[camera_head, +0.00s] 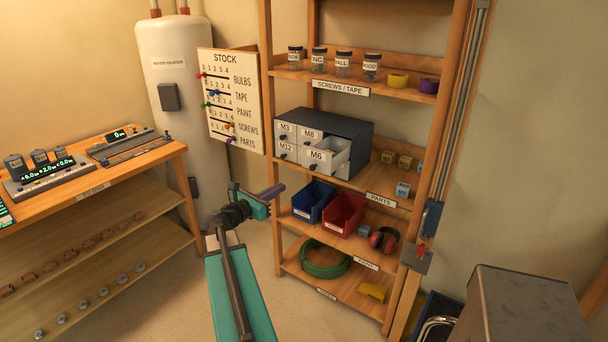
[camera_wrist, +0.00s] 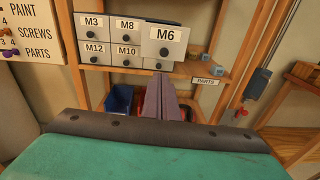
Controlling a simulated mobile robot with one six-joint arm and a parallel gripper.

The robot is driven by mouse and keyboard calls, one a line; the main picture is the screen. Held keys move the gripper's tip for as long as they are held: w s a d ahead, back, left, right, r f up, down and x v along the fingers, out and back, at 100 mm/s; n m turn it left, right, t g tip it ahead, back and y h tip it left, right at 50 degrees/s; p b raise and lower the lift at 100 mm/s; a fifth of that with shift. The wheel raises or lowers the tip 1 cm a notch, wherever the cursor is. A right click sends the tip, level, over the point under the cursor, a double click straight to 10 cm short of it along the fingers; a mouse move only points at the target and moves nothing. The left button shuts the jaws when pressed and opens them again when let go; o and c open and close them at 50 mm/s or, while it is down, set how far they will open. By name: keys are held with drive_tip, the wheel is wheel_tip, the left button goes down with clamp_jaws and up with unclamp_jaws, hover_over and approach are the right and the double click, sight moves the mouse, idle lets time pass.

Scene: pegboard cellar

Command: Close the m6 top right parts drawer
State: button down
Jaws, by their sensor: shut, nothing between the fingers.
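The M6 drawer (camera_head: 318,161) sticks out at the right end of the grey parts cabinet (camera_head: 345,127) on the shelf. Its white labelled front with a dark round knob also shows in the wrist view (camera_wrist: 164,42), larger than the other fronts. The M3, M8, M12 and M10 fronts sit back in the cabinet. My gripper (camera_head: 274,190) is shut and empty, in front of the shelf and below and to the left of the M6 drawer. In the wrist view its closed fingers (camera_wrist: 162,88) point forward just below the drawer front, apparently apart from it.
A blue bin (camera_head: 313,200) and a red bin (camera_head: 343,213) stand on the shelf below. Wooden shelf uprights (camera_head: 432,140) border the right side. Small blocks (camera_head: 403,188) lie right of the cabinet. A stock board (camera_head: 230,100) hangs left. Open floor lies left of the shelf.

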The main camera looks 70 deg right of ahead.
drive_tip(key=shift+s+d+r, duration=0.3)
drive_tip(key=shift+s+r, duration=0.05)
drive_tip(key=shift+r, duration=0.25)
drive_tip(key=p, duration=0.4)
approach(311, 168)
drive_tip(key=x, duration=0.4)
drive_tip(key=shift+d+r, duration=0.1)
drive_tip(key=shift+d, duration=0.2)
drive_tip(key=shift+p+x, duration=0.35)
drive_tip(key=shift+x, duration=0.55)
